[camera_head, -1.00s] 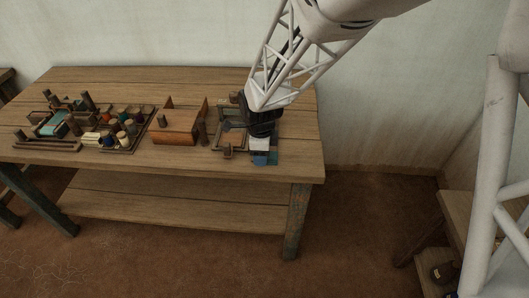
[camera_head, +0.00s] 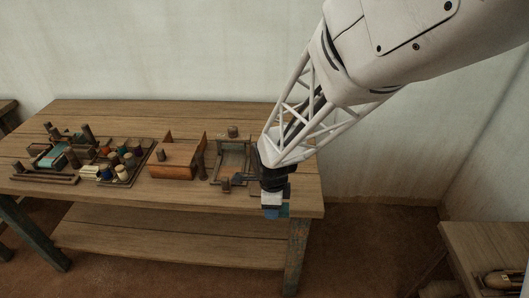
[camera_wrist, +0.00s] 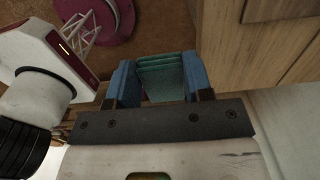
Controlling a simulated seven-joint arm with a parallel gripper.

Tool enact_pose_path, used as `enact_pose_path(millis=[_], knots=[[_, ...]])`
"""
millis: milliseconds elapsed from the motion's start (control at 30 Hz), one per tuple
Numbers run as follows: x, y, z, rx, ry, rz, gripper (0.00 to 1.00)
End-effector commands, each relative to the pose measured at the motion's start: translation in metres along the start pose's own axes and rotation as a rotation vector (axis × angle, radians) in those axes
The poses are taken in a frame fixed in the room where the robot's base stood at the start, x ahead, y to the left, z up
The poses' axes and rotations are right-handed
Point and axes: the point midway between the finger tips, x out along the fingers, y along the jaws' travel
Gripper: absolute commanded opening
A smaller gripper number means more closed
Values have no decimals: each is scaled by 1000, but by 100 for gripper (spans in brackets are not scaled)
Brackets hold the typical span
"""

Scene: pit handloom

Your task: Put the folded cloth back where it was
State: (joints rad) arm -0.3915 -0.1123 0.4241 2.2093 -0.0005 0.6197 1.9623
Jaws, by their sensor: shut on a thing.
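The folded cloth (camera_wrist: 160,72) is teal, with stacked folds visible in the wrist view. It sits between the blue fingers of my gripper (camera_wrist: 160,84), which is shut on it. In the head view, my gripper (camera_head: 277,212) points down near the front right edge of the workbench (camera_head: 130,225). Only a small teal piece of the cloth (camera_head: 284,208) shows there beside the fingertips. I cannot tell how high it is above the bench top.
A wooden frame (camera_head: 233,158) lies just left of my gripper. Left of it stand a brown wooden box (camera_head: 172,170) and trays of spools and small tools (camera_head: 120,163). A second wooden table (camera_head: 480,240) stands at the lower right, holding a dark-and-tan object (camera_head: 502,280). Floor lies between the tables.

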Motion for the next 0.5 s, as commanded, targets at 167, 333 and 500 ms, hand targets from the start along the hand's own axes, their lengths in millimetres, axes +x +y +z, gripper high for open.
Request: enact_pose_path(millis=[167, 333, 500], knots=[[2, -16, 6, 0, 1, 1, 20], [4, -37, 14, 0, 1, 1, 20], [7, -58, 23, 0, 1, 2, 20]])
